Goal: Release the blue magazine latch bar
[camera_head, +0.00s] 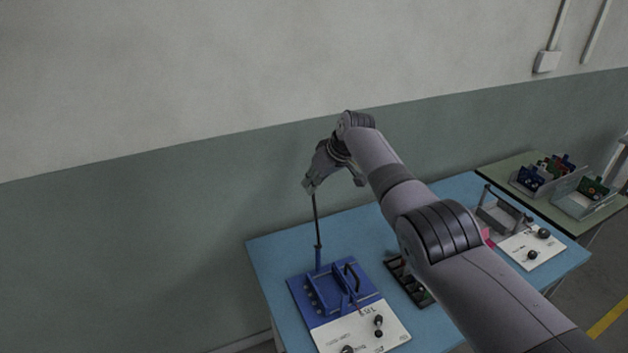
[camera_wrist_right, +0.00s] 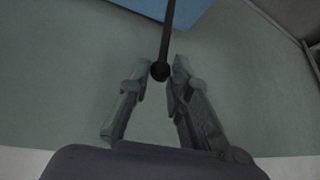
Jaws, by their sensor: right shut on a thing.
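The blue magazine (camera_head: 298,290) sits on the blue table, on a white-and-blue base plate. The latch bar (camera_head: 317,222) is a thin dark rod that stands upright from the magazine's far left side. My right gripper (camera_head: 309,187) is at the top of the bar and shut on its end. In the right wrist view the bar's round dark knob (camera_wrist_right: 160,71) lies between the fingertips of my right gripper (camera_wrist_right: 161,80), and the rod runs away toward the blue table. My left gripper is not in view.
The white panel (camera_head: 362,333) with black knobs lies in front of the magazine. A dark tray (camera_head: 408,279) is to its right, partly behind my right arm. A second grey fixture (camera_head: 500,216) stands farther right on the table (camera_head: 270,251). Bins (camera_head: 585,198) stand on a green table behind.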

